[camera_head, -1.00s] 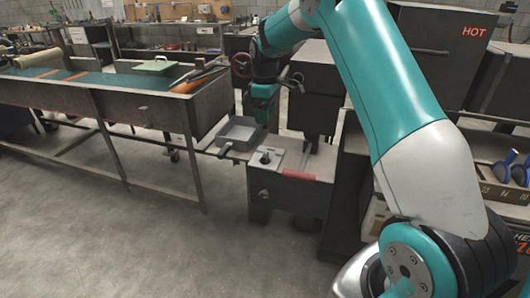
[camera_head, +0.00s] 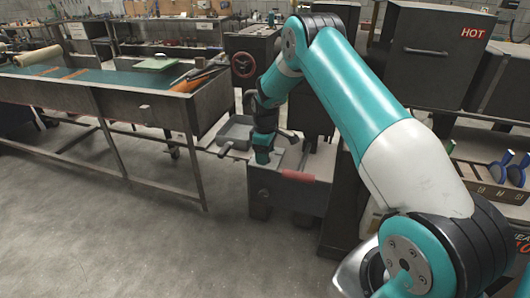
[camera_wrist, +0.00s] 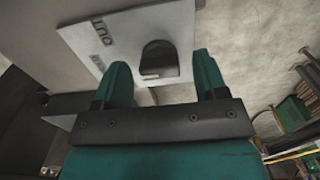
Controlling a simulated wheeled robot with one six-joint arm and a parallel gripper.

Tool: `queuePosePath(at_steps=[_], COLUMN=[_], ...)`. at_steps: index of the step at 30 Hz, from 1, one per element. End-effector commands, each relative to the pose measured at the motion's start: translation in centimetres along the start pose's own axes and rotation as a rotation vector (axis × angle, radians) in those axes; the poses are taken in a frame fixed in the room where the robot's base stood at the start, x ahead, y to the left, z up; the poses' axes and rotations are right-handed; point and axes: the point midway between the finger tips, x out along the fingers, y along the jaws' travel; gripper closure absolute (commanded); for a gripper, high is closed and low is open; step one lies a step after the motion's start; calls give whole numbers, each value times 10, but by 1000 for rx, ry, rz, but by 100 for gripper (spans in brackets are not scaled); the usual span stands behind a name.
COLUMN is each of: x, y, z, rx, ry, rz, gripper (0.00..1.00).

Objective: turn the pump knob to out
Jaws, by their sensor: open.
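The pump knob (camera_wrist: 158,60) is a dark, rounded block on a pale plate (camera_wrist: 110,38) in the wrist view. Upside-down lettering near the plate's upper left seems to read OUT. My gripper (camera_wrist: 161,64) is open, with one teal finger on each side of the knob, apart from it in the picture; I cannot tell if the tips reach its depth. In the head view, my gripper (camera_head: 262,155) points down over the top of the grey pump box (camera_head: 285,195) and hides the knob.
A red bar (camera_head: 297,176) lies along the box's front right edge. A grey square pan (camera_head: 237,133) stands behind left. A red handwheel (camera_head: 243,65) is farther back. A long metal bench (camera_head: 140,105) is at left; the floor in front is clear.

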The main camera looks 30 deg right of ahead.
Motion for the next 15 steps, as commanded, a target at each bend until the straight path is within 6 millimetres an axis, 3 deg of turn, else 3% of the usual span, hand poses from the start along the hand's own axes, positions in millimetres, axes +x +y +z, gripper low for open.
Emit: queuePosePath(at_steps=[3, 4, 10, 15], x=[0, 0, 0, 0], y=[0, 0, 0, 0], z=[0, 0, 0, 0], rx=[0, 0, 0, 4], ry=[0, 0, 0, 0], rz=[0, 0, 0, -1], gripper=[34, 39, 83, 83])
